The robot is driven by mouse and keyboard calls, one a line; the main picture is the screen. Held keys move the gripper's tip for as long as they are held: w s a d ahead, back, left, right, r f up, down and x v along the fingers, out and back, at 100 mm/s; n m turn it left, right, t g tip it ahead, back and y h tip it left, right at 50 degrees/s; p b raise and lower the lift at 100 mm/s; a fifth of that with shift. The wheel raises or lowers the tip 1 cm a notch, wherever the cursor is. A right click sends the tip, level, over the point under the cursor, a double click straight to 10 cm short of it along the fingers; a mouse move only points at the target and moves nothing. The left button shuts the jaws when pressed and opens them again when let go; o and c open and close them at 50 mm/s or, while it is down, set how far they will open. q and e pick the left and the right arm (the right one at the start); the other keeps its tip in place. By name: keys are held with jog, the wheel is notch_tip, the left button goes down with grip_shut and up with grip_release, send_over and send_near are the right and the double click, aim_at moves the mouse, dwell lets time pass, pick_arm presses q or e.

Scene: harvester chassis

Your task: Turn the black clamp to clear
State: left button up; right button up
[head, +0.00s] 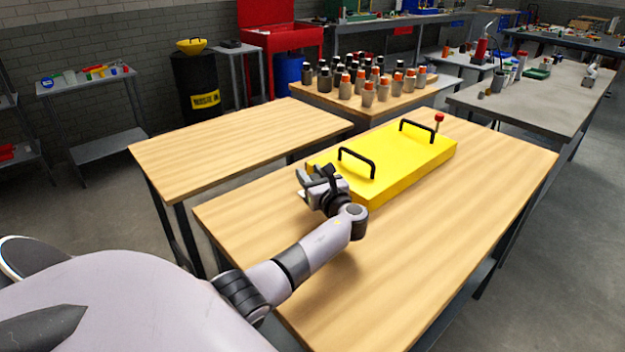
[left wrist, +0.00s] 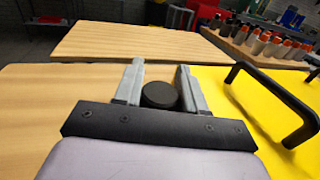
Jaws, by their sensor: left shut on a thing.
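The yellow harvester chassis (head: 405,170) lies on the wooden table, with two black handles on its top. A red-topped knob (head: 439,118) stands at its far end. My left gripper (head: 318,178) is at the chassis's near left corner. In the left wrist view, my left gripper (left wrist: 160,75) has its two grey fingers on either side of a round black knob, the black clamp (left wrist: 160,96), and is shut on it. The clamp's lower part is hidden by the gripper's body. In the head view the gripper mostly covers the clamp. My right gripper is not in view.
The black handle (left wrist: 275,100) nearest my gripper stands up just to its right. A bare wooden table (head: 240,145) stands to the left. A third table behind holds several orange-capped and black-capped bottles (head: 368,92). The front of the chassis's table is clear.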

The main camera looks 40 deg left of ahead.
pick_arm(q)
jog(key=shift+n+g, duration=0.5)
jog(key=shift+g, duration=0.3)
jog(key=o, duration=1)
jog(key=shift+c, duration=0.2)
jog(key=shift+v, duration=3.6)
jog(key=shift+f, duration=0.1)
